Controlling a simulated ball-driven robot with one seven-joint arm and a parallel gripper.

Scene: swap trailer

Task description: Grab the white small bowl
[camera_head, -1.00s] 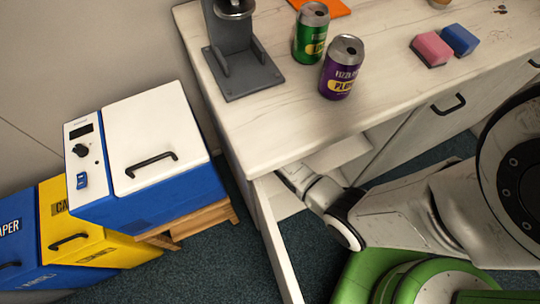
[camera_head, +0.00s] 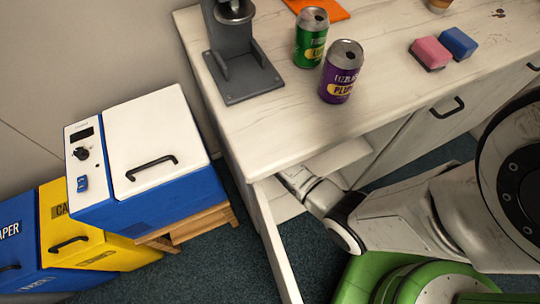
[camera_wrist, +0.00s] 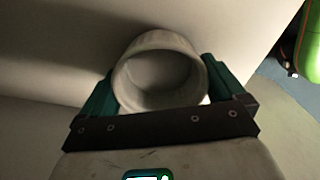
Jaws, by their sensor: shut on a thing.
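The white small bowl (camera_wrist: 160,100) shows in the wrist view, its round opening turned toward the camera. My gripper (camera_wrist: 158,88) has its two green fingers on either side of the bowl and is shut on it. The bowl is in a dim, pale cabinet space. In the head view my arm reaches into the open cabinet under the countertop; the gripper and the bowl are hidden there by the cabinet and counter.
The counter (camera_head: 300,130) holds a green can (camera_head: 310,38), a purple can (camera_head: 341,72), a grey stand (camera_head: 240,70), and pink (camera_head: 430,53) and blue (camera_head: 459,42) blocks. An open cabinet door (camera_head: 275,240) stands left of my arm. A white-and-blue cooler (camera_head: 150,150) sits further left.

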